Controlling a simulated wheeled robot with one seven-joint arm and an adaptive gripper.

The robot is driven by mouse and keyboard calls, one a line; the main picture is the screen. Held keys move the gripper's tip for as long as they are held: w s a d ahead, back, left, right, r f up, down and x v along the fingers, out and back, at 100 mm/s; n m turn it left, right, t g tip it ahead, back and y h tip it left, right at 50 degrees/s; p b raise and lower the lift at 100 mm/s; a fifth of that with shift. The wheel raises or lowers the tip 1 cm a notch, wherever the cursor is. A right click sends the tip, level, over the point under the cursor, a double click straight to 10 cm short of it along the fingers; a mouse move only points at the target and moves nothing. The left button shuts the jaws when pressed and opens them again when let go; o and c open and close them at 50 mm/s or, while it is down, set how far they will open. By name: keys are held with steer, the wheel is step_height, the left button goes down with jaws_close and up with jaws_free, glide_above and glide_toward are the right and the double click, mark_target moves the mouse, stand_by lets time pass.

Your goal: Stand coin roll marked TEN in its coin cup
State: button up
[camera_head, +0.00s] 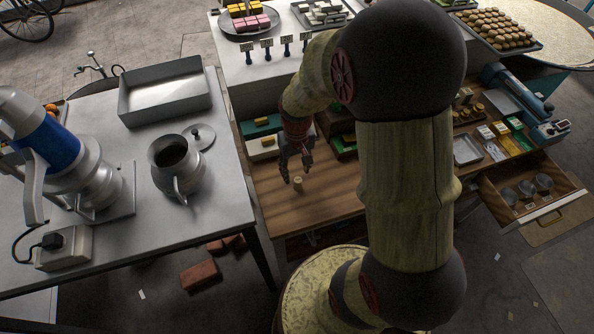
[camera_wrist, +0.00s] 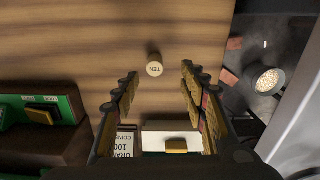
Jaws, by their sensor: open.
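The coin roll marked TEN (camera_wrist: 155,68) stands upright on the wooden counter; its round pale top reads TEN in the wrist view. It also shows as a small pale cylinder in the head view (camera_head: 298,184). My gripper (camera_wrist: 157,80) is open and empty, with the roll between and just beyond its fingertips in the wrist view. In the head view my gripper (camera_head: 294,172) hangs just above the roll. Several round metal cups (camera_head: 526,188) sit in the open drawer at the right; which one is the TEN cup cannot be read.
The open drawer (camera_head: 548,207) juts out at the right. Green and white boxes (camera_head: 262,146) stand behind my gripper. A metal tray (camera_head: 467,150) and banknote stacks lie on the right counter. The wooden counter (camera_head: 325,205) around the roll is clear. A steel table (camera_head: 225,165) stands left.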

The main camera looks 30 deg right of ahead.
mark_target(298, 179)
steer(key=shift+w+d+f, duration=0.1)
steer(key=shift+f, duration=0.05)
steer(key=f, duration=0.5)
steer(key=f+b, duration=0.1)
steer(key=f, duration=0.1)
steer(key=shift+d+f, duration=0.2)
steer(key=shift+d, duration=0.1)
steer(key=shift+c, duration=1.3)
steer(key=c, duration=0.7)
jaws_close()
